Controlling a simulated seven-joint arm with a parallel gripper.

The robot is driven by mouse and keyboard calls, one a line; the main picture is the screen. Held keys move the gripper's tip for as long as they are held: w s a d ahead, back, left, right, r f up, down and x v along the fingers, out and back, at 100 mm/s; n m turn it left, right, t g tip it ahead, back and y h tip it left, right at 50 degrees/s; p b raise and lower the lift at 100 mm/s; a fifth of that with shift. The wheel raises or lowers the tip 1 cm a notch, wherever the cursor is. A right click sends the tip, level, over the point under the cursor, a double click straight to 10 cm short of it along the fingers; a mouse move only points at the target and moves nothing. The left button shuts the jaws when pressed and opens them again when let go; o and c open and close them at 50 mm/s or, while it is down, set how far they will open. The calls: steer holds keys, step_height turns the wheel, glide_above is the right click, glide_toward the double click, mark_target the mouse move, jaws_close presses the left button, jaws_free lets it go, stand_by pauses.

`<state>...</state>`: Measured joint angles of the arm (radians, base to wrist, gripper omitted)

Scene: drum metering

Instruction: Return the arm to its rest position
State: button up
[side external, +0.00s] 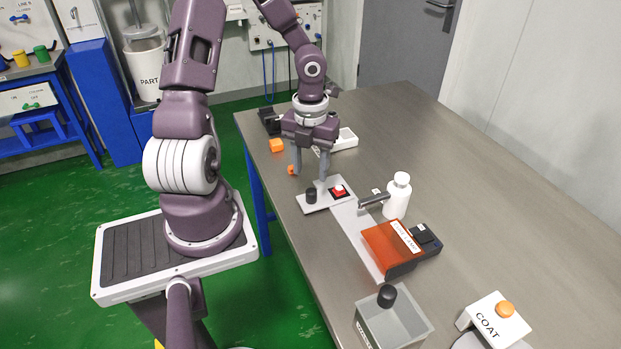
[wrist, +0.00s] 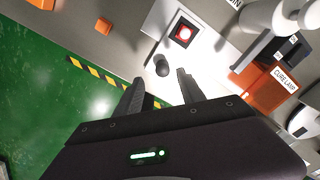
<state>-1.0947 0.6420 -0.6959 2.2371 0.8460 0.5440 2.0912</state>
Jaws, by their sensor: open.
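My gripper (side external: 311,172) hangs fingers-down above the left edge of the grey table, over a small light plate (side external: 315,204). Its two fingers are apart with nothing between them; the wrist view shows the open fingers (wrist: 160,88) too. On the plate are a black knob (side external: 311,195) and a red button (side external: 339,190) in a dark square. In the wrist view the black knob (wrist: 162,68) lies just beyond the fingertips, and the red button (wrist: 184,33) looks bright. I cannot tell whether a finger touches the plate.
The table's right side (side external: 480,190) is clear.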

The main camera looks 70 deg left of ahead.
stand_by(0.3)
steer(key=s+d+r+n+t+y, duration=0.1)
steer(key=s+d+r+n+y, duration=0.15)
steer(key=r+n, duration=0.45)
steer(key=s+d+r+n+y, duration=0.1)
steer(key=d+r+n, duration=0.3)
steer(key=r+n, duration=0.35)
steer(key=s+d+r+n+t+h, duration=0.3)
steer(key=s+d+r+n, duration=0.3)
steer(key=d+n, duration=0.4)
steer(key=shift+s+d+r+n+t, duration=0.2)
steer(key=shift+d+r+n+t, duration=0.2)
steer(key=shift+r+n+t, duration=0.6)
